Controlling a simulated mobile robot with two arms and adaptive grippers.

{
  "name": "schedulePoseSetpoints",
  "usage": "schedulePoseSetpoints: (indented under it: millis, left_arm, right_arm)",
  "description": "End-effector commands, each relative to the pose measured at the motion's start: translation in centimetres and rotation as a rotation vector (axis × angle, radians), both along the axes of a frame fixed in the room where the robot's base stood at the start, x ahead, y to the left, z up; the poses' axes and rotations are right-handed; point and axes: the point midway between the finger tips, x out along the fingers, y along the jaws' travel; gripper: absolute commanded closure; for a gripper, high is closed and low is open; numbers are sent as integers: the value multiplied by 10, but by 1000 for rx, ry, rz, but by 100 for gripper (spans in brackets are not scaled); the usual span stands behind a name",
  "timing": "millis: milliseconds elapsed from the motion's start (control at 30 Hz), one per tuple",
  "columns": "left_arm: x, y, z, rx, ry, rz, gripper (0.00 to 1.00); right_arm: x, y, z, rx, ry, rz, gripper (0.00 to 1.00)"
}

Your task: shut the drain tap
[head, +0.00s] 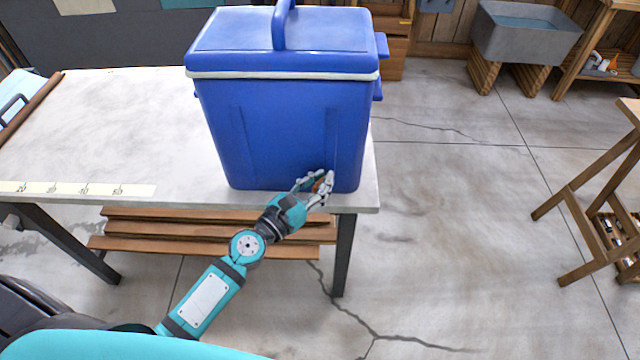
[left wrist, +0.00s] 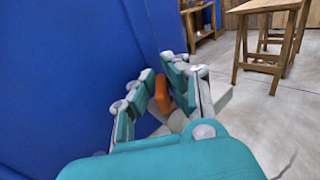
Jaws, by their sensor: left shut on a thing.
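A blue cooler box (head: 270,130) with a closed lid and a raised handle stands on the right end of a pale table. Its drain tap is low on the front face near the right corner. The tap shows as a small orange-red piece (head: 319,184), partly hidden by my fingers. In the left wrist view my left gripper (left wrist: 162,98) is shut on the orange tap (left wrist: 164,94), with the cooler's blue wall (left wrist: 60,80) close on the left. In the head view my left gripper (head: 318,186) reaches it from the front. My right gripper is not in view.
The pale table (head: 90,125) carries a ruler strip (head: 75,189) along its front edge. Brown planks (head: 210,232) lie beneath it. A grey sink (head: 525,35) and a wooden trestle (head: 590,190) stand to the right. The floor between is clear.

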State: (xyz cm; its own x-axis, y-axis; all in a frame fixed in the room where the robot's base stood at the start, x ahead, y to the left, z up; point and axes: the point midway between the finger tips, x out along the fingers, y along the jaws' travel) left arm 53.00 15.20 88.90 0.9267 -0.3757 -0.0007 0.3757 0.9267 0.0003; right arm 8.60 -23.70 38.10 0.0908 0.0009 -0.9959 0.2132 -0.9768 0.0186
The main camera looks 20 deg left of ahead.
Motion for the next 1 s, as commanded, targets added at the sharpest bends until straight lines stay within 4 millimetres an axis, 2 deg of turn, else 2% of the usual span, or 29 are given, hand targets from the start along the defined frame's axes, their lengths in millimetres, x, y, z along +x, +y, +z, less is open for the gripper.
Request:
schedulePoseSetpoints:
  millis: [200,500,700,1000]
  left_arm:
    - [1,3,-7,5,-3,-161,100]
    - [1,2,-5,4,-3,-422,100]
    - [1,2,-3,1,-1,-548,100]
    - [1,1,-1,2,0,-651,100]
  right_arm:
    - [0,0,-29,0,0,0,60]
    - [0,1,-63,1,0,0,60]
    - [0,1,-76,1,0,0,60]
    - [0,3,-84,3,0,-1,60]
